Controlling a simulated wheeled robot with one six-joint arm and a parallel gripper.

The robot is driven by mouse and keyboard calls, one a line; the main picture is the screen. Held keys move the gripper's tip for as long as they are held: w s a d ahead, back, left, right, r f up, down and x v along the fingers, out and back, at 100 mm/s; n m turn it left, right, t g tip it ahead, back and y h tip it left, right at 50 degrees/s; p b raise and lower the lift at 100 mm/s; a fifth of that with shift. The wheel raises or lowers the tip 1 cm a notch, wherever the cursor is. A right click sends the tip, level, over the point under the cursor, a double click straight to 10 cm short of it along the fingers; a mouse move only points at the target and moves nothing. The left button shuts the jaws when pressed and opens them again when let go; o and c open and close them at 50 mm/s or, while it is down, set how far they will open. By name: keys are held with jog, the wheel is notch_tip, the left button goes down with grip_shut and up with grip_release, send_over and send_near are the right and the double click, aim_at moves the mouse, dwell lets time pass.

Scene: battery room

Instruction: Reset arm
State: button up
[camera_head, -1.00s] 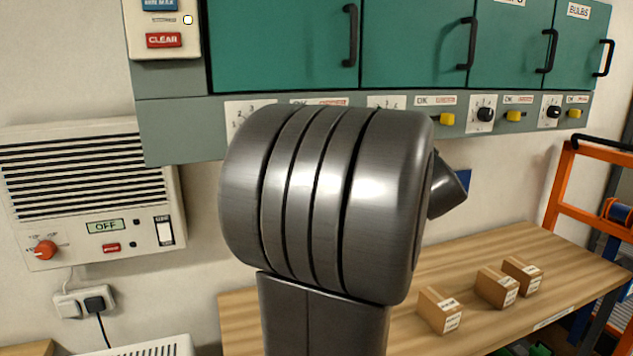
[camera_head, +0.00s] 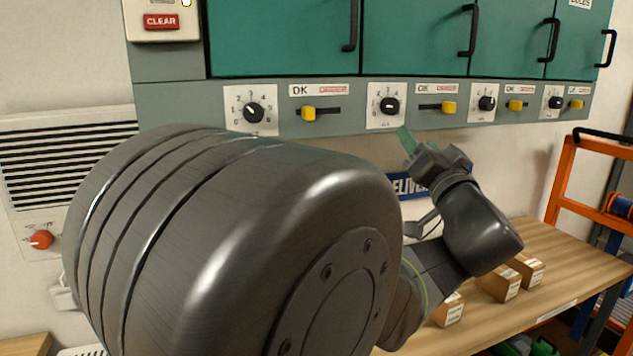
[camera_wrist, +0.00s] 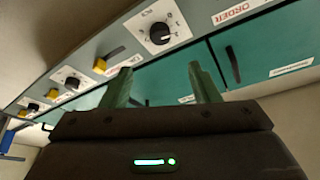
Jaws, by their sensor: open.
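My gripper (camera_head: 408,140) shows in the head view, right of centre, beyond the large dark joint of my arm. Its greenish fingertip is in front of the lower edge of the grey control strip. In the wrist view my gripper (camera_wrist: 160,86) has its two green fingers wide apart with nothing between them. The fingers point toward the teal cabinets (camera_wrist: 265,45) and the control strip (camera_wrist: 120,45). My arm hides part of the wall, the white heater unit and the bench.
The control strip (camera_head: 350,118) carries dials and yellow sliders under teal cabinet doors (camera_head: 420,40). A wooden bench (camera_head: 555,255) holds cardboard boxes (camera_head: 500,284). An orange rack (camera_head: 585,185) stands at right. A white heater unit (camera_head: 45,160) hangs at left.

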aim_at(394, 110)
jog(key=p+x, duration=0.3)
jog(key=x, duration=1)
jog(key=shift+w+a+r, duration=0.1)
jog(key=shift+w+r, duration=0.05)
jog(key=shift+w, duration=0.05)
jog(key=shift+f+n+b, duration=0.5)
jog(key=shift+b, duration=0.25)
jog(key=shift+s+n+y+b, duration=0.1)
jog(key=shift+n+y+b, duration=0.75)
jog(key=shift+n, duration=0.25)
jog(key=n+y+b, duration=0.1)
jog(key=n+b, duration=0.1)
jog(key=n+g+y+b, duration=0.1)
jog(key=n+b, duration=0.1)
jog(key=n, duration=0.1)
jog(key=n+y+b, duration=0.2)
jog(key=n, duration=0.1)
jog(key=shift+d, duration=0.3)
jog(key=b+v, duration=0.1)
jog(key=v, duration=0.8)
jog(key=shift+s+d+r+n, duration=0.25)
jog(key=shift+s+d+n, duration=0.05)
jog(key=shift+s, duration=0.1)
